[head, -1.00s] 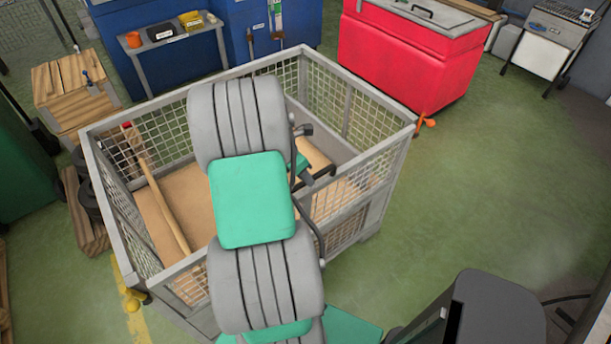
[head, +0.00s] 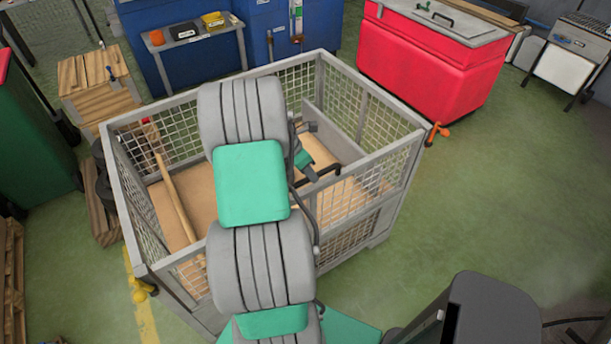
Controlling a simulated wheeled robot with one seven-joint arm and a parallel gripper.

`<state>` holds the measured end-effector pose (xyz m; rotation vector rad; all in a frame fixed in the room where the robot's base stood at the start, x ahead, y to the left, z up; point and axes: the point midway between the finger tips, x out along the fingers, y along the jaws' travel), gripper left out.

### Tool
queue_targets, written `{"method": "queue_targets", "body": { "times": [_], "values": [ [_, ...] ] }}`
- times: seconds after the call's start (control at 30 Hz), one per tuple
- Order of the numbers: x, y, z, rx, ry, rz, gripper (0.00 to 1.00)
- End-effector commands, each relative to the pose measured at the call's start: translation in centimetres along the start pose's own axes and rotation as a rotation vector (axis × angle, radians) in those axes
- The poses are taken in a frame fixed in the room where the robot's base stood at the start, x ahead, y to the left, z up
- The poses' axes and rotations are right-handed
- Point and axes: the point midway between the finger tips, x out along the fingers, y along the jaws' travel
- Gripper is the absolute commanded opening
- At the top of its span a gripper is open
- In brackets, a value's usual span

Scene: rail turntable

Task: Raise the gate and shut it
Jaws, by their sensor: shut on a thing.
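A grey mesh cage (head: 400,152) with a wooden floor stands in the middle of the head view. My arm reaches across it and covers its near side and part of its inside. My gripper (head: 313,177) is small, just right of the arm, over the right part of the cage. It is shut on a black handle (head: 331,170). A mesh panel (head: 342,203) lies just below the handle; I take it to be part of the gate. The arm hides where the handle joins the gate and the gate's left part, so its exact angle cannot be told.
A wooden pole (head: 175,197) leans inside the cage at the left. An orange lever (head: 440,130) is by its right corner and a yellow fitting (head: 140,292) by its near left corner. A red bin (head: 430,60) stands behind. Green floor (head: 480,220) is clear at the right.

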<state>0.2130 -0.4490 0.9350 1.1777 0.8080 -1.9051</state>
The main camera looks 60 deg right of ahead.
Motion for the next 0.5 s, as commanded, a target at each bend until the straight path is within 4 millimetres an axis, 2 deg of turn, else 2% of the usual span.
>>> {"method": "queue_targets", "body": {
  "times": [0.03, 0.2, 0.23, 0.5],
  "values": [
    [-0.25, 0.65, 0.06, -0.004, -0.001, 0.017, 0.00],
    [-0.32, 0.83, 0.06, -0.006, -0.003, 0.022, 0.00],
    [-0.33, 0.86, 0.05, -0.006, -0.003, 0.023, 0.19],
    [-0.31, 0.72, 0.08, -0.005, -0.003, 0.020, 0.40]
  ]
}}
